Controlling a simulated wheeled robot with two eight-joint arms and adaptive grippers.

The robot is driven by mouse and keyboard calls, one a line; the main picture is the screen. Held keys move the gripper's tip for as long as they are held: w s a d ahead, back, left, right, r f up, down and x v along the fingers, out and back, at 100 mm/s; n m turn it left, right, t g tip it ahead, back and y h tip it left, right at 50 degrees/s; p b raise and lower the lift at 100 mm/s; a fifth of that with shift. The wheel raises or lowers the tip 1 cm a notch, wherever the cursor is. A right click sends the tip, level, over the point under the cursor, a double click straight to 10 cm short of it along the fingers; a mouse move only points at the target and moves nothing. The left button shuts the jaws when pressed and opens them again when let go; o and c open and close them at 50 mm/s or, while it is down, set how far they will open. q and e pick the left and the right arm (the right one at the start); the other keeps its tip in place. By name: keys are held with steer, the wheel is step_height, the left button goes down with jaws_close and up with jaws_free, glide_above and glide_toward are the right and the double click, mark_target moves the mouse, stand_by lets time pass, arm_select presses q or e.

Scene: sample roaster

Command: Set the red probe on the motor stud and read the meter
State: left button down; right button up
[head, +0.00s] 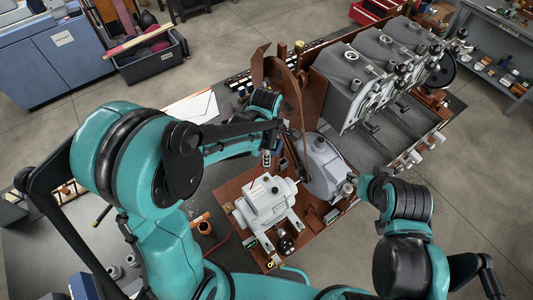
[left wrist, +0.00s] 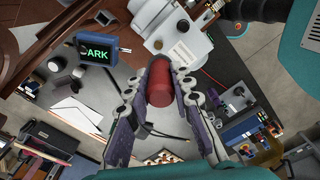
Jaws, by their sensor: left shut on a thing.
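In the left wrist view my left gripper (left wrist: 160,66) is shut on the red probe (left wrist: 160,85), a red cylinder between the two fingers. In the head view this gripper (head: 267,157) is small and partly hidden by my arm, above and beside the grey motor (head: 264,200). The motor sits on a brown base; it also shows past the fingertips in the left wrist view (left wrist: 178,38). I cannot make out the stud or any contact. A blue-cased display, seemingly the meter (left wrist: 97,50), shows green letters that look like "ARK". My right gripper (head: 364,182) is near the grey round housing; its fingers are unclear.
The grey round housing (head: 325,168) and brown upright wheel (head: 284,95) stand close to the motor. White paper (head: 195,108) lies on the table. A thin red cable (head: 224,242) runs left of the motor.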

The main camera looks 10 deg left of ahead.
arm_select(q)
steer(key=shift+w+f, duration=0.2)
steer(key=shift+w, duration=0.15)
steer(key=shift+w+f+b, duration=0.15)
steer(key=shift+f+b, duration=0.1)
steer(key=shift+b, duration=0.15)
steer(key=f+b, duration=0.2)
steer(key=f, duration=0.1)
steer(key=f+b, duration=0.1)
steer(key=b, duration=0.1)
steer(key=shift+s+f, duration=0.15)
steer(key=shift+s, duration=0.1)
steer(key=shift+f+b, duration=0.4)
steer(key=shift+f, duration=0.05)
steer(key=shift+s+r, duration=0.1)
arm_select(e)
step_height(320, 180, down, 6)
steer(key=shift+w+r, duration=0.15)
steer(key=shift+w, duration=0.1)
arm_select(q)
steer(key=shift+b, duration=0.3)
arm_select(e)
steer(key=shift+f, duration=0.35)
